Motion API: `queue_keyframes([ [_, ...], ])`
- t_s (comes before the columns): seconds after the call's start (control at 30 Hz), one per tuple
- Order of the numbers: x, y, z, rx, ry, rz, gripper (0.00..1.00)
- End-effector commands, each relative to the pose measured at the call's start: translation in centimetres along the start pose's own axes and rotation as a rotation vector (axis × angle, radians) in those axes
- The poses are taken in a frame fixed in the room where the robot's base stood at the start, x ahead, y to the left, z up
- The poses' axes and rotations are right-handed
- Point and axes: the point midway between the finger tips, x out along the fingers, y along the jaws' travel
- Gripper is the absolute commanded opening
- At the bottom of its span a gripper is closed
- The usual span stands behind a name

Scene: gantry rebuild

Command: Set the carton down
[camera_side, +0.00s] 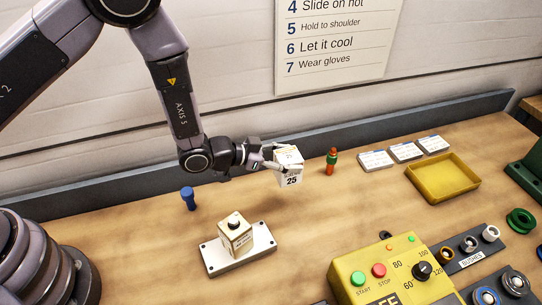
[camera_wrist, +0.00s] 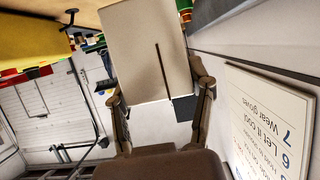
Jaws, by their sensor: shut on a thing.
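A small white carton (camera_side: 288,171) with a printed "25" is held by my gripper (camera_side: 272,160) in the side view. My gripper reaches in from the left with its fingers closed around the carton. The carton appears to be above the wooden bench near its back, though the exact gap beneath it is hard to judge. In the wrist view the carton (camera_wrist: 148,50) fills the space between the two fingers of my gripper (camera_wrist: 158,95). Its plain pale face has a dark slit. The printed face is out of sight there.
A cream block (camera_side: 235,236) with a dark knob sits on a white plate (camera_side: 216,260). A blue peg (camera_side: 188,198) and a red-green figure (camera_side: 331,161) stand nearby. Right are white cards (camera_side: 405,151), a yellow tray (camera_side: 471,171) and a yellow control box (camera_side: 365,288). Bench front of the carton is clear.

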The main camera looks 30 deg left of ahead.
Motion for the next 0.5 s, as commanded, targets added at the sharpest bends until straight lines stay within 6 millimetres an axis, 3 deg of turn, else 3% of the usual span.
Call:
queue_keyframes([
  [0.13,1.0,-0.8,2.6,0.003,-0.004,0.009,0.13],
  [0.5,2.9,-0.8,7.0,0.004,-0.001,0.008,0.13],
])
